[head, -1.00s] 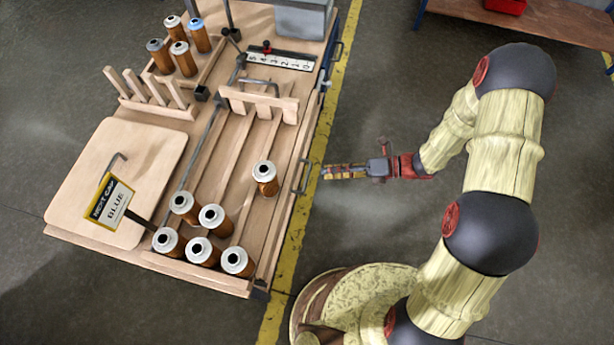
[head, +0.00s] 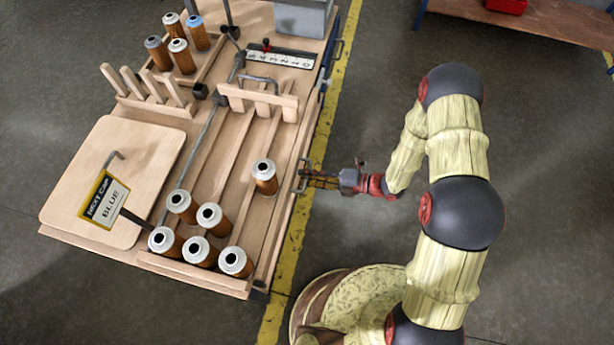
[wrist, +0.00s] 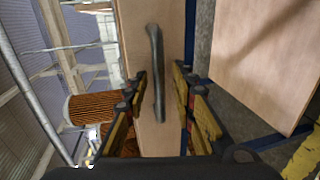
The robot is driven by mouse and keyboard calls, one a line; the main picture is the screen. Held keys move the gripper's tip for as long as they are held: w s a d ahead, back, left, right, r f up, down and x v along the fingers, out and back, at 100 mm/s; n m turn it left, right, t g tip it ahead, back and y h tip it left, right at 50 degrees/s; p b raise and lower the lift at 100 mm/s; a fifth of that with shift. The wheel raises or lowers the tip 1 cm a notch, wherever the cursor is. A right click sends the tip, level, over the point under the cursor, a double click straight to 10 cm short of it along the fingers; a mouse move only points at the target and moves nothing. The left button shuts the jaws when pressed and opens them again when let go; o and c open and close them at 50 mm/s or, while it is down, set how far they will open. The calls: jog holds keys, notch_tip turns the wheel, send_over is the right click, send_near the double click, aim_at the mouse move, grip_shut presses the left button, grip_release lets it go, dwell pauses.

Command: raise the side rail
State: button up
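The side rail (head: 284,222) is a long wooden board along the right edge of the wooden bench. A dark bar handle (head: 302,172) is fixed to its outer face. The rail stands low along the bench edge. My gripper (head: 307,179) is at this handle, reaching in from the right. In the wrist view the handle (wrist: 155,60) runs lengthwise between the two open fingers of my gripper (wrist: 160,82). I see gaps between handle and fingers on both sides, so it is not gripped.
Several orange cartridges with white caps (head: 235,262) stand in the lanes inside the rail. A wooden gate (head: 258,98) crosses the lanes further back. A sign reading "NEXT CAP BLUE" (head: 106,198) stands at the left.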

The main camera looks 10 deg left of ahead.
jog(key=shift+a, duration=0.2)
jog(key=shift+c, duration=0.6)
grip_shut()
